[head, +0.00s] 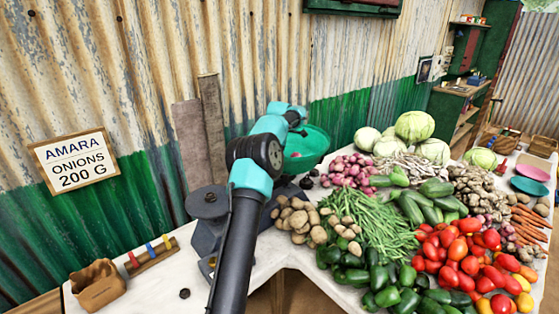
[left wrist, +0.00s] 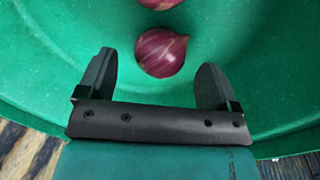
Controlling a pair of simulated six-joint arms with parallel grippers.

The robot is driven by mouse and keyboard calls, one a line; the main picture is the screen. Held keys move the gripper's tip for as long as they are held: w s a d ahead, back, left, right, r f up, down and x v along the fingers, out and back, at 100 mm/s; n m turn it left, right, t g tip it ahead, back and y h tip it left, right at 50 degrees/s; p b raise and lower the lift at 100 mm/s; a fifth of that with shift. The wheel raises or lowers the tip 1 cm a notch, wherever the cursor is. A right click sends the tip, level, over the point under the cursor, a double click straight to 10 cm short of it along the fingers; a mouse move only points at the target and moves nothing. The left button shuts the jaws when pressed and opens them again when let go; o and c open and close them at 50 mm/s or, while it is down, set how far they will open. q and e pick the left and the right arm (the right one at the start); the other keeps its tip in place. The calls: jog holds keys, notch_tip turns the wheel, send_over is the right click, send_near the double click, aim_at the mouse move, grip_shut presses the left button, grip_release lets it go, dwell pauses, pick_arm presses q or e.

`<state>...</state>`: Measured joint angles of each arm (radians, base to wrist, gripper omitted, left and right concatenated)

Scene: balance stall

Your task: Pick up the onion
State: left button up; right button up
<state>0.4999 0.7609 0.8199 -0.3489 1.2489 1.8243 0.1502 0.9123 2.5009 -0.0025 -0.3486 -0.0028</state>
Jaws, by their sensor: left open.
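A purple-red onion (left wrist: 161,52) lies in a green bowl (left wrist: 40,60), seen in the left wrist view. A second onion (left wrist: 160,3) is cut off by the top edge of that view. My left gripper (left wrist: 157,60) is open, with its two fingers spread to either side of the nearer onion. I cannot tell whether a finger touches it. In the head view my left arm reaches up to the green bowl (head: 318,146), and its gripper is mostly hidden behind the arm. A small reddish patch of onion shows in the bowl. My right gripper is out of view.
A pile of red onions (head: 350,171) and potatoes (head: 298,218) lie near the bowl. Green beans (head: 375,232), peppers and tomatoes (head: 465,250) crowd the right. A dark scale base (head: 205,240) stands left of my arm. A sign (head: 75,161) reads "AMARA ONIONS 200 G".

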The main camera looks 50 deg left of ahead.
pick_arm(q)
jog(key=shift+w+a+f, duration=0.1)
jog(key=shift+f, duration=0.65)
jog(key=shift+w+a+f, duration=0.1)
jog(key=shift+f, duration=0.65)
jog(key=c, duration=1)
jog(key=shift+r, duration=0.1)
notch_tip(320, 180, up, 10)
jog(key=shift+f, duration=0.1)
